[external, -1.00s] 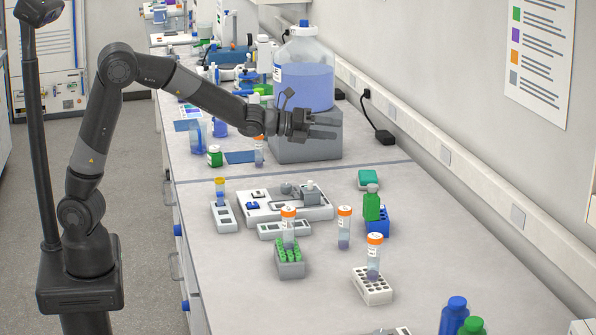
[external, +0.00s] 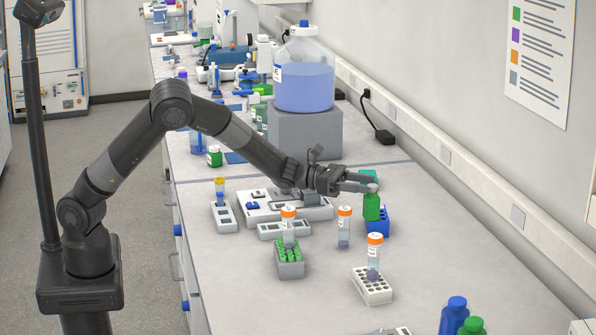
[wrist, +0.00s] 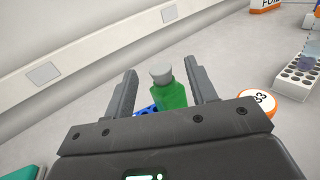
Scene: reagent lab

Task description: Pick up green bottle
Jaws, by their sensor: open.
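The green bottle (external: 371,208) with a grey cap stands upright at the blue rack (external: 379,221) on the right part of the bench. My gripper (external: 374,182) is open, its fingers reaching toward the bottle's upper part. In the wrist view the green bottle (wrist: 171,92) shows between the two open fingers (wrist: 165,88), with its grey cap towards the far side. I cannot tell whether either finger touches it. Part of the blue rack (wrist: 146,110) shows beside the bottle, and the bottle's lower part is hidden by my gripper.
An orange-capped tube (external: 344,228) stands left of the bottle, and another stands in a white rack (external: 373,291) in front. A green-topped rack (external: 289,263) is to the left. The wall runs along the right.

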